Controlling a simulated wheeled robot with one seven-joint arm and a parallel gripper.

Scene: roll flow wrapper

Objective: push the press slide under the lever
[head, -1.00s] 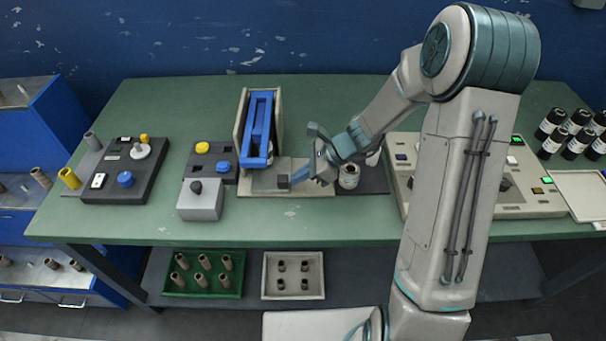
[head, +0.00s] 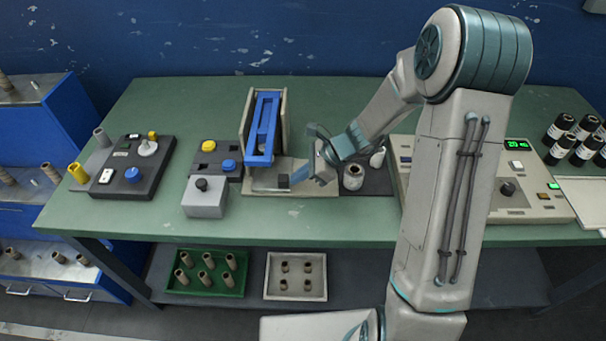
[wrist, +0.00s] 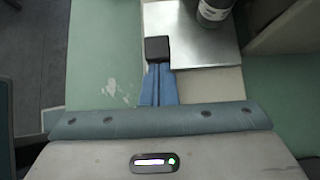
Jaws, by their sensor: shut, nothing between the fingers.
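The press (head: 281,115) stands at the middle of the bench, with its blue lever (head: 262,130) between pale side walls. The press slide (head: 263,183), a flat metal plate with a black block (head: 284,181) at its right end, lies at the front of the press base. In the wrist view the plate (wrist: 205,50) carries a dark-labelled bottle (wrist: 214,10), partly cut off, and the black block (wrist: 157,49) is at its corner. My gripper (head: 292,182) is shut and empty, its blue fingertips (wrist: 157,68) at the block's right side, seemingly touching it.
A small white bottle (head: 353,177) stands on a dark mat just behind my wrist. A grey box with a black knob (head: 203,197) and a button panel (head: 215,160) are left of the press. A control console (head: 530,190) is to the right.

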